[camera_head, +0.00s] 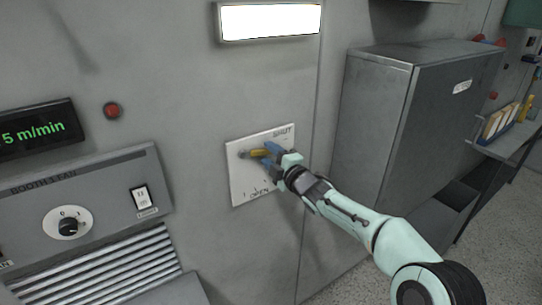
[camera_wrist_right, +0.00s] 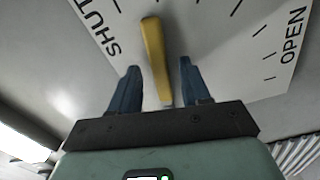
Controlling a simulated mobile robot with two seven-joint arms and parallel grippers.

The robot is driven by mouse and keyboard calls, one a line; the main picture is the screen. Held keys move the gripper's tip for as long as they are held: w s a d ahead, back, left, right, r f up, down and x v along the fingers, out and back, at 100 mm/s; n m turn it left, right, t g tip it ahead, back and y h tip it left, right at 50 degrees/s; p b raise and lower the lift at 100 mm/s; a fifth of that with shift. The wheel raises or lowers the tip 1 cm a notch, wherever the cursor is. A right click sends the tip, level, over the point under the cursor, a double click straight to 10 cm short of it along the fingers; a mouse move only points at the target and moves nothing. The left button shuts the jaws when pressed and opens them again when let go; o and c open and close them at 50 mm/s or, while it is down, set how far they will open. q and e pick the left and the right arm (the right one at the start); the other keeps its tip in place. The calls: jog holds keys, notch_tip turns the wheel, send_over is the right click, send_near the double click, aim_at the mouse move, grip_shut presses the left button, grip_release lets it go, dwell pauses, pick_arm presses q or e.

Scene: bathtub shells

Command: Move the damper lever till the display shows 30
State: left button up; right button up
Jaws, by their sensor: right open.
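The damper lever (camera_head: 258,153) has a yellow handle and sits on a white plate (camera_head: 236,180) marked SHUT at the top and OPEN at the bottom. The lever points right in the head view. It also shows in the right wrist view (camera_wrist_right: 153,50), where its handle lies between the fingers. My right gripper (camera_head: 270,156) is open around the handle, with a gap on each side (camera_wrist_right: 155,85). The display (camera_head: 35,130) is black with green text, cut off at the left edge; "5 m/min" is readable. My left gripper is not in view.
A booth fan panel with a knob (camera_head: 68,226) and a rocker switch (camera_head: 141,198) is at the left. A red button or lamp (camera_head: 112,110) sits above it. A grey metal cabinet (camera_head: 375,125) stands right of the plate. A lit panel (camera_head: 270,20) is above.

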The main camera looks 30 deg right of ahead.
grip_shut()
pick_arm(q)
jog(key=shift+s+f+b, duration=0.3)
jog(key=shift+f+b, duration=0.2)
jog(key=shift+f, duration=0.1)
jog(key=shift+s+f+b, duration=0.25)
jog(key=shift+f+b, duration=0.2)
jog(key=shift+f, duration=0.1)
pick_arm(e)
jog(key=f+m, duration=0.1)
jog(key=m, duration=0.1)
jog(key=a+f+m, duration=0.1)
jog(key=m, duration=0.1)
jog(key=shift+f, duration=0.25)
grip_release()
jog(key=shift+d, duration=0.1)
jog(key=shift+s, duration=0.1)
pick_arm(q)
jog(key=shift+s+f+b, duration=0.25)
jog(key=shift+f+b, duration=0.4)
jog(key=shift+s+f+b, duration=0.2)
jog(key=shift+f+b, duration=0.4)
pick_arm(e)
jog(key=s+d, duration=0.1)
jog(key=s, duration=1.2)
jog(key=shift+s, duration=0.15)
